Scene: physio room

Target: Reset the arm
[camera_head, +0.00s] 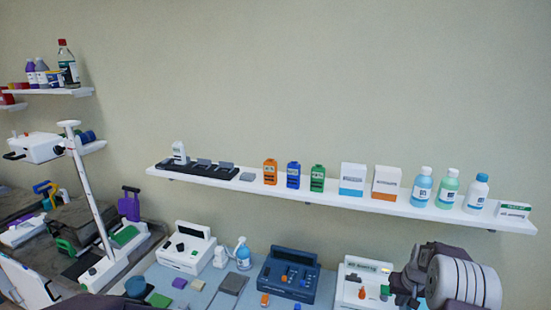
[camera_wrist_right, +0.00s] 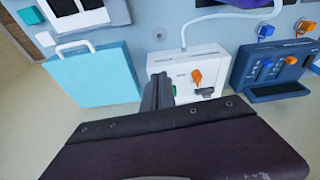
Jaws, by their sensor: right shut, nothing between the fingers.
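My right arm comes in at the lower right of the head view, and its dark gripper (camera_head: 402,284) is in front of the white device (camera_head: 352,280) on the table. In the right wrist view the two fingers (camera_wrist_right: 160,88) are pressed together, with nothing between them. They overlap the left edge of the white device with an orange knob (camera_wrist_right: 196,77). I do not see my left gripper in either view.
A dark blue device (camera_head: 289,279) is left of the white one. A white unit (camera_head: 186,247) and a spray bottle (camera_head: 243,254) stand further left. A wall shelf (camera_head: 330,196) holds bottles and boxes. The wrist view shows a teal case (camera_wrist_right: 95,76).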

